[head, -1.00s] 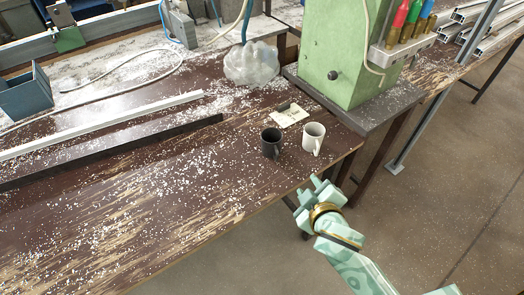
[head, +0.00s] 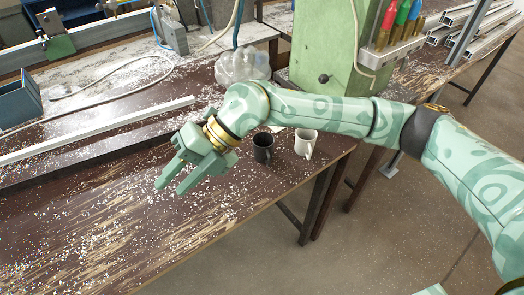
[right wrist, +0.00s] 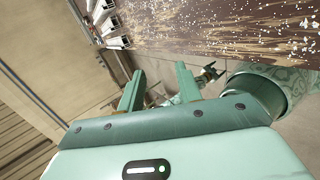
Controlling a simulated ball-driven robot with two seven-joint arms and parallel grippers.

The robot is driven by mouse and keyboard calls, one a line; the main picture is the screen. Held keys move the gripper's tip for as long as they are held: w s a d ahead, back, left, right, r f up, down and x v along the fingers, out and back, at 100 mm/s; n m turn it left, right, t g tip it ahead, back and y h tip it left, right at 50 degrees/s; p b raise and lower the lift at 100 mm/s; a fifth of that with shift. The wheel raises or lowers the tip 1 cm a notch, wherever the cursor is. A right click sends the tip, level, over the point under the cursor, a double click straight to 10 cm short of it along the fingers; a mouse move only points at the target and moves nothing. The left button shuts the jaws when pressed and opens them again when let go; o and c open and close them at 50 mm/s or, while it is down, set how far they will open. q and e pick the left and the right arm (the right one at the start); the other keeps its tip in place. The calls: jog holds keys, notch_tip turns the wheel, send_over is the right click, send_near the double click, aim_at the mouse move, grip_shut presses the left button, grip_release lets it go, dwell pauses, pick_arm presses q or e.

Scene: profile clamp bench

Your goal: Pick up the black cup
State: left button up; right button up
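The black cup (head: 263,147) stands upright on the brown bench near its right edge, in the head view.
A white cup (head: 306,143) stands close beside the black cup on its right. A clear lumpy bag (head: 242,66) and a green machine column (head: 325,50) are behind. A white bar (head: 100,128) lies at left. The front bench is free apart from shavings.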

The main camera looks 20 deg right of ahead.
jog(key=w+d+m+t+h, duration=0.2)
jog(key=w+d+h, duration=0.5)
jog(key=d, duration=0.6)
jog(key=m+h, duration=0.3)
send_near(269, 158)
jog(key=shift+t, duration=0.3)
notch_tip(269, 158, down, 6)
jog(key=b, duration=0.3)
jog(key=shift+s+a, duration=0.1)
jog(key=shift+a, duration=0.05)
notch_tip(269, 158, down, 6)
jog(key=shift+s+a+r+b, duration=0.1)
jog(key=shift+b, duration=0.8)
jog(key=shift+r, duration=0.15)
jog(key=shift+c, duration=0.9)
pick_arm(q)
jog(key=shift+g, duration=0.3)
jog(key=f, duration=0.1)
jog(key=s+f, duration=0.1)
jog(key=f, duration=0.1)
jog(key=s+f, duration=0.1)
jog(key=shift+s+d+f, duration=0.15)
jog(key=shift+d+f, duration=0.05)
jog(key=shift+f, duration=0.1)
pick_arm(e)
grip_shut()
